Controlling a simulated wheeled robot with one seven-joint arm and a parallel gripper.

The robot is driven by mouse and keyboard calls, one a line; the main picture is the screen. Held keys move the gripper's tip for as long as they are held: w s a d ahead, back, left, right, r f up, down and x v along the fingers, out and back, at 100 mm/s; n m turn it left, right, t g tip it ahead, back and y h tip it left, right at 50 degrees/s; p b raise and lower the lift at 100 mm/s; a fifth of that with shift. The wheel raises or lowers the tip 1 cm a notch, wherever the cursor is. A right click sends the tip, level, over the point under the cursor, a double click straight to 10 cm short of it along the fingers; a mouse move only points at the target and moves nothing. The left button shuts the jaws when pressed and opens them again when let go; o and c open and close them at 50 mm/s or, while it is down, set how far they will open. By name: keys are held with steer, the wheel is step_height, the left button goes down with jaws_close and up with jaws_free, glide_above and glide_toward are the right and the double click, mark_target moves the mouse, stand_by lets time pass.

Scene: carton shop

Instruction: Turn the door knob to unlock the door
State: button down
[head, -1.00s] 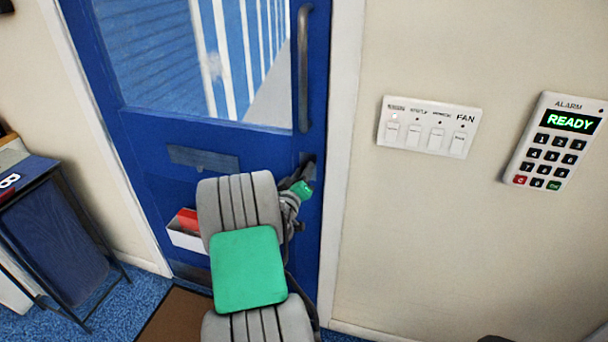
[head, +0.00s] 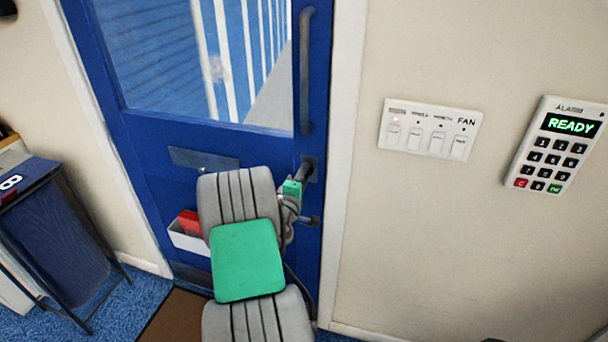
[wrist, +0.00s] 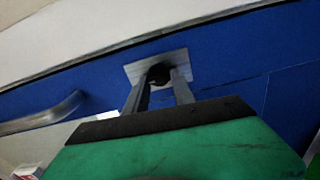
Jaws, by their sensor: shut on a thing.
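The blue door (head: 150,150) stands in its white frame and looks closed, with a window in its upper part. The dark round door knob (wrist: 159,74) sits on a square metal plate (wrist: 176,61) in the wrist view. My gripper (wrist: 160,84) is at the knob, with a finger on each side, and is shut on it. In the head view my gripper (head: 303,174) reaches the plate near the door's right edge, and my arm hides part of the lower door. The knob itself is mostly hidden there.
A long vertical pull handle (head: 305,75) is above the knob. A small metal fitting (head: 311,221) is below it. A switch panel (head: 430,129) and an alarm keypad (head: 556,145) reading READY are on the right wall. A white box (head: 187,238) is on the door's lower left. A dark-framed stand (head: 60,225) is at left.

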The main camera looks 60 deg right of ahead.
steer(key=shift+s+n, duration=0.15)
steer(key=shift+n, duration=0.25)
steer(key=c, duration=1.3)
jaws_free()
steer(key=shift+s, duration=0.1)
steer(key=shift+o, duration=1)
steer(key=s+a+b, duration=0.1)
steer(key=a+b, duration=0.1)
steer(key=a, duration=0.5)
steer(key=shift+a, duration=0.35)
